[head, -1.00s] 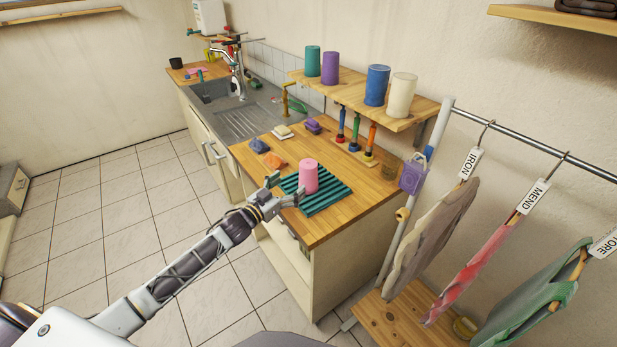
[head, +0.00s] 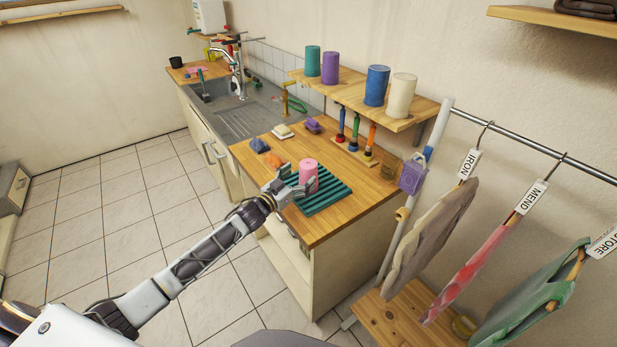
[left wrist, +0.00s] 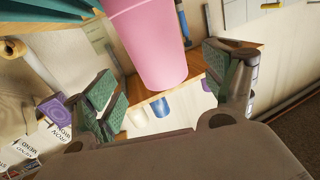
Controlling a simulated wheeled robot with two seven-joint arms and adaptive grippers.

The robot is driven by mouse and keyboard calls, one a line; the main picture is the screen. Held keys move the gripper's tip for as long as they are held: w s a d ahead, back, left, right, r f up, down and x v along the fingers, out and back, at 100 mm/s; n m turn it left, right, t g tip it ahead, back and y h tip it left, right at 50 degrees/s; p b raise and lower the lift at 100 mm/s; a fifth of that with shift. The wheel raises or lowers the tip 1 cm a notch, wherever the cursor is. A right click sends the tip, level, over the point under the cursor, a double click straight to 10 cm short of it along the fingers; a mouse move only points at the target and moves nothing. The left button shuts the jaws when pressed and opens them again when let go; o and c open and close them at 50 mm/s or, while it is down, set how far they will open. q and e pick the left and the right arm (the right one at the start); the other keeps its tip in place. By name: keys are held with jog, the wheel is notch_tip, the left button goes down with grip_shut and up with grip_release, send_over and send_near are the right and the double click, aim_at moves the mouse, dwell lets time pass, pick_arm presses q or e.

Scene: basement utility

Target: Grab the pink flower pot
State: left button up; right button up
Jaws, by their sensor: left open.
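The pink flower pot (head: 308,172) stands upright on a teal ribbed tray (head: 328,201) on the wooden counter. My left gripper (head: 289,182) is open just left of the pot, at the counter's front edge. In the left wrist view the pot (left wrist: 150,40) shows large between the two green-padded fingers of the left gripper (left wrist: 165,88). A gap shows between the pot and each finger, so it is not held. The tray (left wrist: 40,12) shows at that view's upper left. My right gripper is not in view.
A shelf (head: 418,113) with several canisters hangs above. A garment rail (head: 500,128) is at the right.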

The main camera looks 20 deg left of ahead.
aim_at(308, 168)
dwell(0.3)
pick_arm(q)
jog(key=shift+r+p+x, duration=0.25)
jog(key=shift+p+x, duration=0.2)
jog(key=shift+x, duration=2.15)
jog(key=c, duration=1.1)
jog(key=shift+r, duration=0.1)
jog(key=shift+c, duration=0.2)
jog(key=shift+r, duration=4.85)
